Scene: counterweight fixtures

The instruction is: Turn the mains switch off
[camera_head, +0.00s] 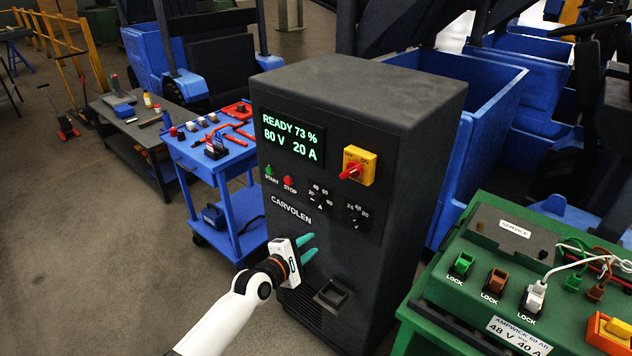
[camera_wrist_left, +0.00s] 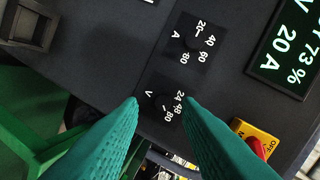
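The mains switch (camera_head: 359,166) is a yellow plate with a red handle, high on the right of the dark charger's front (camera_head: 400,110). It carries OFF and ON marks; I cannot tell for sure which one the handle points to. The display reads READY 73 %, 80 V, 20 A. My left gripper (camera_head: 308,247) is in front of the charger's lower front, below and left of the switch. Its teal fingers are apart with nothing between them. My right gripper is not in view.
Start and stop buttons (camera_head: 289,181) and two rotary dials (camera_head: 319,198) are on the charger's front. A blue cart (camera_head: 240,215) with tools stands left. A green battery unit (camera_head: 455,290) with cables stands right, close to the charger.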

